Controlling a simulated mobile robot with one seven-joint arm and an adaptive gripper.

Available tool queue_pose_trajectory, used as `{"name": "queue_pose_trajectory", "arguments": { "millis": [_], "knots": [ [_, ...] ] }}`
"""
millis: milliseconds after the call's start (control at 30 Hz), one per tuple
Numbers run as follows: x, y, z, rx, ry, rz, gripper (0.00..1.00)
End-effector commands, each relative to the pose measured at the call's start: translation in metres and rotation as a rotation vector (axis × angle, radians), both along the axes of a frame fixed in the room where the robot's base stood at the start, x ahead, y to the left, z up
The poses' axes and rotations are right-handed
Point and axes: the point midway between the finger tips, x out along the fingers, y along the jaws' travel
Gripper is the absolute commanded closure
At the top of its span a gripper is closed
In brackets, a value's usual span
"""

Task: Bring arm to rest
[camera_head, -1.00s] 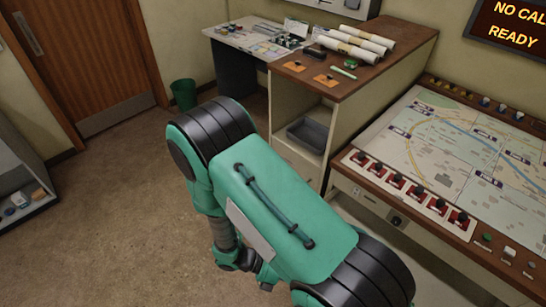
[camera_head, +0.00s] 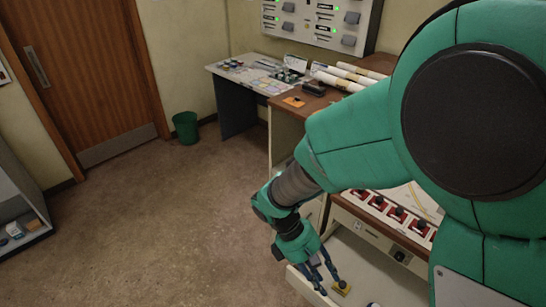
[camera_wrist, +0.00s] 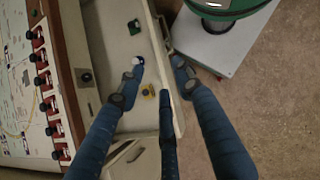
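My arm comes in from the right in the head view, its large green joint close to the camera. It reaches down to my gripper (camera_head: 333,285), low in front of the console. In the wrist view the blue fingers of my gripper (camera_wrist: 158,66) are spread, with no object held between them. They are over the wall of an open pale drawer (camera_head: 306,287), which also shows in the wrist view (camera_wrist: 113,30). A yellow item with a dark top (camera_head: 341,289) lies in the drawer, beside the fingers in the wrist view (camera_wrist: 148,90). A small green item (camera_wrist: 134,27) lies farther along.
The console's red switches (camera_head: 379,203) run along its front edge near my forearm. A wooden-topped desk with paper rolls (camera_head: 340,78) stands behind. A green bin (camera_head: 185,127) stands by the far wall. The floor at left is open.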

Motion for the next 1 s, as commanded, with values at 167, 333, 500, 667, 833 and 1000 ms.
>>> {"name": "queue_pose_trajectory", "arguments": {
  "millis": [167,333,500,667,833,1000],
  "knots": [
    [0.002,-0.009,0.036,0.072,-0.128,-0.139,0.65],
    [0.002,-0.017,0.068,0.136,-0.246,-0.267,0.65],
    [-0.001,-0.026,0.1,0.2,-0.362,-0.396,0.65],
    [-0.005,-0.035,0.129,0.261,-0.47,-0.517,0.65],
    [-0.013,-0.044,0.16,0.327,-0.585,-0.641,0.65],
    [-0.022,-0.054,0.189,0.395,-0.699,-0.765,0.65]
  ]
}}
